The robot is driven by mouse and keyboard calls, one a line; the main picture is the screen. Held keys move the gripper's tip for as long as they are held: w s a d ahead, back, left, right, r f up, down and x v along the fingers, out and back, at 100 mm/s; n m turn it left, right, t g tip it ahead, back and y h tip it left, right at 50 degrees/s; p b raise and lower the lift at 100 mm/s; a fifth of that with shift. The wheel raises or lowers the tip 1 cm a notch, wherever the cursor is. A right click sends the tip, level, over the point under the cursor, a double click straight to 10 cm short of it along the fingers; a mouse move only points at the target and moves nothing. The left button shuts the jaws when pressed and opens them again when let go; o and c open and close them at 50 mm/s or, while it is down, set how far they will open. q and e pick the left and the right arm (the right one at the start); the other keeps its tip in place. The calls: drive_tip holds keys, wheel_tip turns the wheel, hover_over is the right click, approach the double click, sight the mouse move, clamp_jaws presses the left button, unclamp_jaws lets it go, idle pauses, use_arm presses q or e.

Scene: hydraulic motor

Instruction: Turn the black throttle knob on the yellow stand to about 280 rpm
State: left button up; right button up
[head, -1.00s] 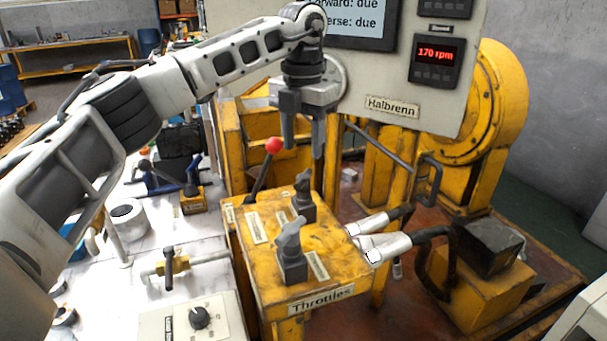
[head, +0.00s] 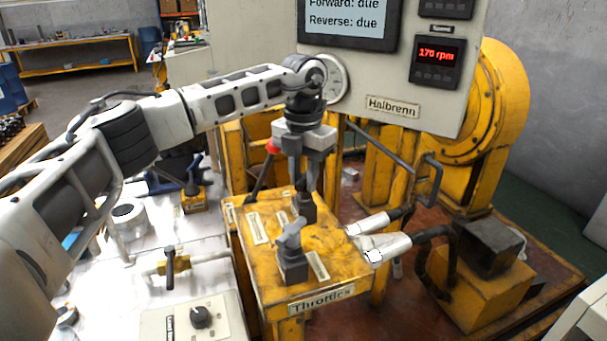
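The yellow stand (head: 335,268), labelled Throttles, carries two dark grey-black knobs on square bases. The near knob (head: 291,250) stands clear of my gripper. The far knob (head: 307,212) is partly hidden by my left gripper (head: 303,188), which points straight down over it. Its two fingers look apart, one on either side of the knob's upper part; I cannot tell whether they touch it. The speed display (head: 436,62) on the grey panel reads about 170 rpm in red. My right gripper is not in view.
A red-tipped lever (head: 271,148) stands just left of my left gripper, close to it. Hose fittings (head: 385,247) stick out at the stand's right. A panel with a screen (head: 348,22) and a gauge is behind. A white bench with a small dial box (head: 196,320) lies left.

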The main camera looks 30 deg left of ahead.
use_arm(q)
drive_tip(key=shift+n, duration=0.4)
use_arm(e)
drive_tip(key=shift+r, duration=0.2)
use_arm(q)
drive_tip(key=shift+r+n+p, duration=0.1)
drive_tip(key=shift+n+p, duration=0.35)
drive_tip(key=shift+n, duration=0.55)
drive_tip(key=n+p, duration=0.1)
drive_tip(key=n, duration=0.3)
drive_tip(key=shift+d+n, duration=0.1)
drive_tip(key=shift+n, duration=0.2)
drive_tip(key=n, duration=0.2)
drive_tip(key=shift+n+p, duration=0.4)
drive_tip(key=shift+w+n, duration=0.1)
drive_tip(key=shift+n, duration=0.8)
drive_tip(key=n+p, duration=0.1)
drive_tip(key=n, duration=0.1)
drive_tip(key=shift+n, duration=0.3)
drive_tip(key=shift+n+p, duration=0.4)
drive_tip(key=shift+n, duration=1.1)
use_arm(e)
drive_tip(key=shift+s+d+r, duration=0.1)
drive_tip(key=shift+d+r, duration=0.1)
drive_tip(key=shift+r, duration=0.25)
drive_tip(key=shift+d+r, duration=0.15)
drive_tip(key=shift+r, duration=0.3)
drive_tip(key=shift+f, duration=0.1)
